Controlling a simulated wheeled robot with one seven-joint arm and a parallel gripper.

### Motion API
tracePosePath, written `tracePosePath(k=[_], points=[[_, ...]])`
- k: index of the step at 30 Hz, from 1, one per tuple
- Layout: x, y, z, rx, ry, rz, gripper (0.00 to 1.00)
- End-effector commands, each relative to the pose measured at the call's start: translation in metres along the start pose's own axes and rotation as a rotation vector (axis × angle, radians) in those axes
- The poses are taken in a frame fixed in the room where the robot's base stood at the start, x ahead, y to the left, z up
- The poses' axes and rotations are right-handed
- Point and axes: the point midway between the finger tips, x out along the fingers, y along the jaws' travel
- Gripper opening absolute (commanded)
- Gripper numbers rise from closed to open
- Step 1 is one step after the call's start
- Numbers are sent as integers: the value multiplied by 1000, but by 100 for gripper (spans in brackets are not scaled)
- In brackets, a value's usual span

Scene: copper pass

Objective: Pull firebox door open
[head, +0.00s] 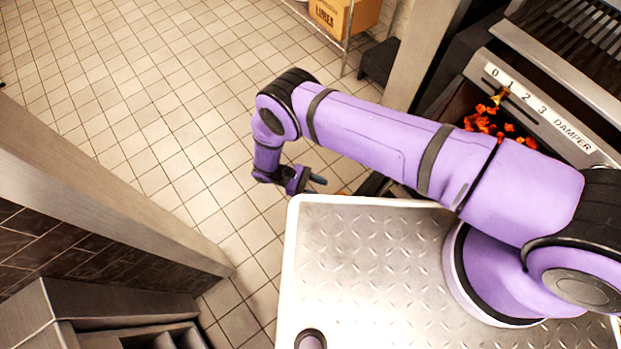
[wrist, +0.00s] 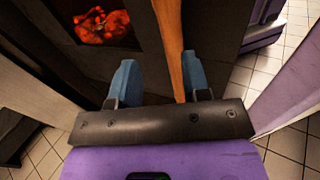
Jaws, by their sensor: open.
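The firebox shows in the head view by its glowing orange coals (head: 490,122) under the damper panel. In the wrist view red coals (wrist: 103,25) glow in a dark opening at upper left. A copper-brown bar (wrist: 168,40), which looks like the door handle, runs down from the top edge of the wrist view. My gripper (wrist: 158,72) is open, with the bar's lower end between its blue-grey fingers, close to the right one. I cannot tell whether they touch. In the head view my gripper (head: 318,180) is small and the door is mostly hidden behind my arm.
A damper panel (head: 545,113) marked 0 to 3 lies above the coals. A wire rack with a cardboard box (head: 345,15) stands at the back. A counter (head: 110,195) edges the left. Tiled floor (head: 170,90) between them is clear.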

Motion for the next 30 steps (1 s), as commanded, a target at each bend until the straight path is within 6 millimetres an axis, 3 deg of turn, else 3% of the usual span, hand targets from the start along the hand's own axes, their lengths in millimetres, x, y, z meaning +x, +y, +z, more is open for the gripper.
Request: tracePosePath(k=[18, 30], points=[[-29, 19, -2, 0, 0, 0, 43], [-30, 20, -2, 0, -1, 0, 43]])
